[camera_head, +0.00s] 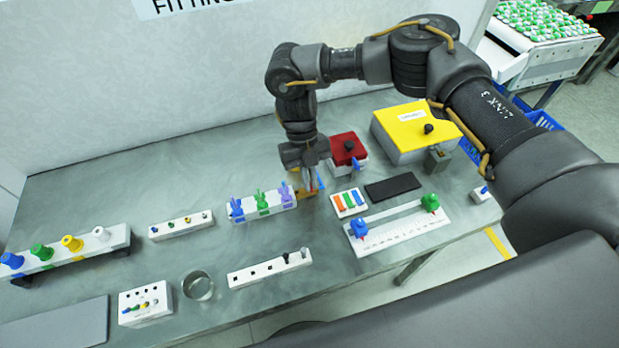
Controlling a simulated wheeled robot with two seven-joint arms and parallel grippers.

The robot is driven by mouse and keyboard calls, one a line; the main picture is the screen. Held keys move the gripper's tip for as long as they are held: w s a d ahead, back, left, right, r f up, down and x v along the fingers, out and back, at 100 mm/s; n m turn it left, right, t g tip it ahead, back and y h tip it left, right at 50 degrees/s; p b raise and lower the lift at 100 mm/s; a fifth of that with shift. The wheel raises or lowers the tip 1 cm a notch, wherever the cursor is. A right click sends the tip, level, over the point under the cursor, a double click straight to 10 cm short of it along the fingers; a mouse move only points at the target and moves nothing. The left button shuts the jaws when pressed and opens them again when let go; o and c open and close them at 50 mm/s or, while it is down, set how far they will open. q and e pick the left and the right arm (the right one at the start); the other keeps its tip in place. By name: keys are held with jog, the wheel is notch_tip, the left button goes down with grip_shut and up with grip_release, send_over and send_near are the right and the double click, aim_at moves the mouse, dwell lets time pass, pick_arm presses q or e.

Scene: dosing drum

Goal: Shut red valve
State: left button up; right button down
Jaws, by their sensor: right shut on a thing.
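My right gripper (311,180) points down in the middle of the bench, between the white rack and the red-topped box (348,148). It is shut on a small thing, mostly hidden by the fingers. A thin red part (321,183) shows at the fingertips, and an orange-brown piece (307,194) lies just below. I cannot tell whether the red part is the red valve or how it is turned. The red-topped box has a black knob and a small blue part at its front. My left gripper is not in view.
A white rack (262,210) with blue, green and purple clips stands close left of the gripper. A yellow-topped box (410,130), black pad (392,187), coloured strips (349,203) and ruler stand (400,232) are to the right. A glass dish (198,287) is at front left.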

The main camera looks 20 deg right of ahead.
jog(key=c, duration=1.6)
grip_release()
jog(key=b+v, duration=0.2)
jog(key=v, duration=0.8)
jog(key=shift+r, duration=0.4)
jog(key=shift+w, duration=0.1)
